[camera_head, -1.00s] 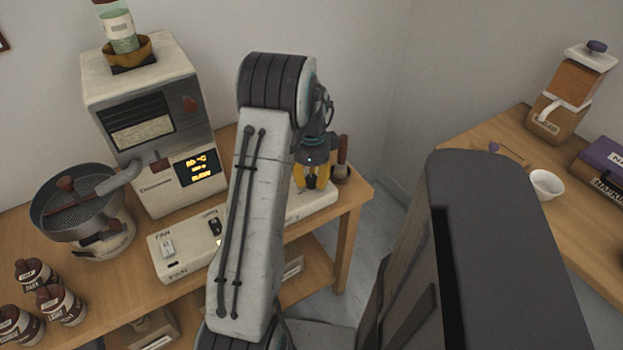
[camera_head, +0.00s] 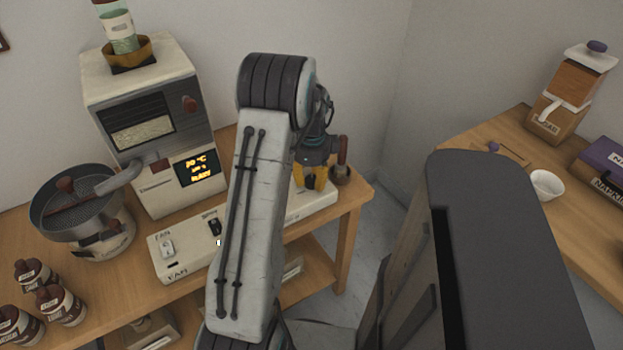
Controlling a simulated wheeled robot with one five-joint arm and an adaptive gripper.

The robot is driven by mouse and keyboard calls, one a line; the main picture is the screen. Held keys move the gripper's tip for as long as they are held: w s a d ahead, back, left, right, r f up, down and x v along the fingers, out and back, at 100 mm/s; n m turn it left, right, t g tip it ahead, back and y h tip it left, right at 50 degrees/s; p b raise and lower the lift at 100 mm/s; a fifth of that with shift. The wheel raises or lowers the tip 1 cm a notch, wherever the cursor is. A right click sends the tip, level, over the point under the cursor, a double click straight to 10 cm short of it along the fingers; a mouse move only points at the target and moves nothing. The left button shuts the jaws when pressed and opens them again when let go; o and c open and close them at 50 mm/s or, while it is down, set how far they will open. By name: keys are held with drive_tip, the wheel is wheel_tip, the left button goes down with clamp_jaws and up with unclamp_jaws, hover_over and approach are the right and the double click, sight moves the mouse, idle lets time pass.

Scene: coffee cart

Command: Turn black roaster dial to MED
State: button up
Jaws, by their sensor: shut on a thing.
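The roaster (camera_head: 150,125) stands on the wooden table, with a lit display (camera_head: 196,167) on its front. A low white control panel (camera_head: 185,262) lies in front of it. My gripper (camera_head: 314,185) is over the panel's right end, yellow fingers pointing down. The fingers are closed together at the panel, where the black dial sits. The dial is hidden behind the fingers, so its pointer and the MED mark cannot be seen. My arm covers the middle of the panel.
A white switch (camera_head: 168,248) and a black switch (camera_head: 214,227) sit on the panel's left part. A round sieve tray (camera_head: 80,215) and several dark bottles (camera_head: 60,305) stand at left. A brown-handled item (camera_head: 342,160) stands close right of my gripper.

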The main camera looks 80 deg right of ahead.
sight(311, 179)
drive_tip(key=o, duration=1.2)
drive_tip(key=shift+f, duration=0.1)
wheel_tip(311, 179, up, 12)
drive_tip(key=shift+r, duration=0.1)
idle(0.6)
